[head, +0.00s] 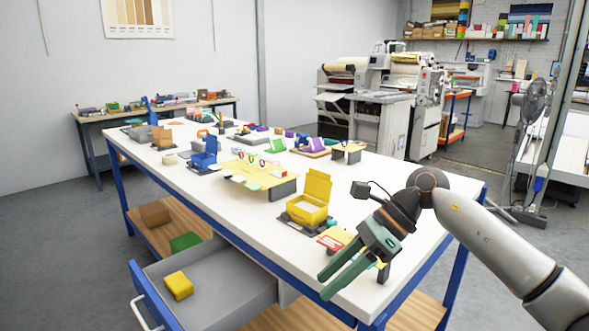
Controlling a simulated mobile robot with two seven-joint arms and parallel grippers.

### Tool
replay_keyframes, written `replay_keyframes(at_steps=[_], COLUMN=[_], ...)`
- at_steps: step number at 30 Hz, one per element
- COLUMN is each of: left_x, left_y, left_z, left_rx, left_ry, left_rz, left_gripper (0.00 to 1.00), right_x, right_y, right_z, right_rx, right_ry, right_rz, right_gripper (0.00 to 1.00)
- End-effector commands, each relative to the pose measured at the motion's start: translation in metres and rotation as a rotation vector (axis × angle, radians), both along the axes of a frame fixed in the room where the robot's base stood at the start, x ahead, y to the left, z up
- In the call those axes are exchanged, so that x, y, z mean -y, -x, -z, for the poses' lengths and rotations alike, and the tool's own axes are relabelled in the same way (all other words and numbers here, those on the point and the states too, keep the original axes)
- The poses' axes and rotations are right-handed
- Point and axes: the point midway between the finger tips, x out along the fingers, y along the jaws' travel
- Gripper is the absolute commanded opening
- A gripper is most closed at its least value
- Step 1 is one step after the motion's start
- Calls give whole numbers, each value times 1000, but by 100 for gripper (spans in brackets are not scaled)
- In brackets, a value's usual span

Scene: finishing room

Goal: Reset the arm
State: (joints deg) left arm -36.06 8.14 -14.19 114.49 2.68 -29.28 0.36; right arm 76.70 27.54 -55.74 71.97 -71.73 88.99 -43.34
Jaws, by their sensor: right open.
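My right arm comes in from the lower right. My right gripper (338,277) is open and empty, with its two green fingers pointing down and left. It hangs over the near right corner of the white table (392,195). A small yellow and red item (333,240) on the table is partly hidden behind it. A yellow box with its lid up (308,208) stands just left of the gripper, apart from it. My left gripper is not in view.
An open grey drawer (222,283) juts out at the table's front with a yellow block (179,285) inside. A yellow board (258,174), a blue box (205,152) and several small things stand on the table. A fan (533,105) and machines stand behind.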

Motion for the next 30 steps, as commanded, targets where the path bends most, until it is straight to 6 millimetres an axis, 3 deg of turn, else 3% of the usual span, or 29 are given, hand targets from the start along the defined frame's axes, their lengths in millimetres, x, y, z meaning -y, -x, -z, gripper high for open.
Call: replay_keyframes(at_steps=[3,7,10,14,19,23,26,30], left_x=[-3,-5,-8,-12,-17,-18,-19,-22], left_y=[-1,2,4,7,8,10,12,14], left_z=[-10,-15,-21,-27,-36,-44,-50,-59], left_rx=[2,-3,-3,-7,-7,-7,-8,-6], left_ry=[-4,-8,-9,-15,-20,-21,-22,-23], left_rz=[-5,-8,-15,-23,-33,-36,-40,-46], left_gripper=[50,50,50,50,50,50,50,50], right_x=[-41,-79,-96,-101,-82,-53,-25,16], right_y=[18,35,41,39,26,17,18,39], right_z=[6,2,-5,-11,0,29,64,127], right_rx=[-140,-343,-528,-789,-1159,-1452,-1679,-1987], right_ry=[-203,-456,-644,-870,-1128,-1295,-1405,-1531], right_rz=[43,139,242,408,674,911,1114,1427], right_gripper=[48,48,48,48,48,48,48,48])
